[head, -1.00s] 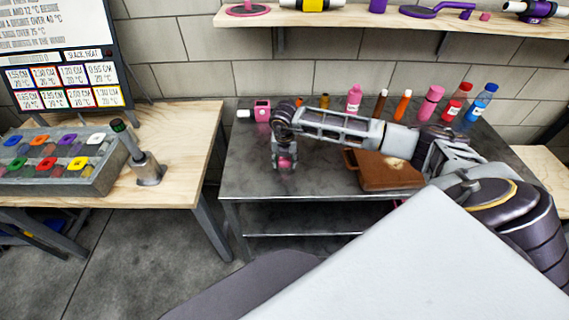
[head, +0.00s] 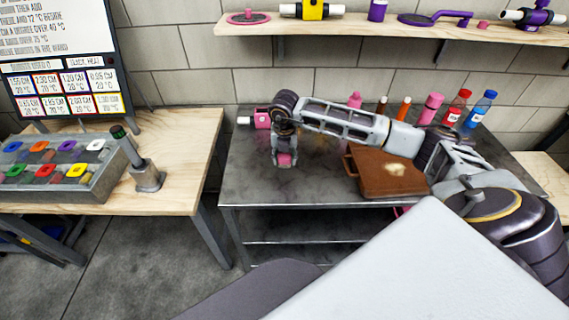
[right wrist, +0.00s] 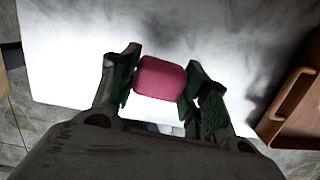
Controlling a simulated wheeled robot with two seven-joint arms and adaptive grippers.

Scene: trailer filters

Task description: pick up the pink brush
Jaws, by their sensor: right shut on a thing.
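My right gripper (head: 284,163) hangs over the left part of the dark metal table (head: 245,190), fingers pointing down. It is shut on the pink brush (head: 286,159), of which only a small pink part shows in the head view. In the right wrist view the pink brush (right wrist: 160,78) looks like a rounded pink block, gripped between the two green-padded fingers (right wrist: 158,84). The rest of its shape is hidden. It seems to be raised a little above the tabletop. My left gripper is not in view.
A brown case (head: 385,175) lies right of the gripper, under my right arm. A pink device (head: 262,118) and several bottles (head: 456,107) stand at the table's back. A wooden table (head: 190,165) with a grey rack (head: 95,180) is at left. The table's front left is clear.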

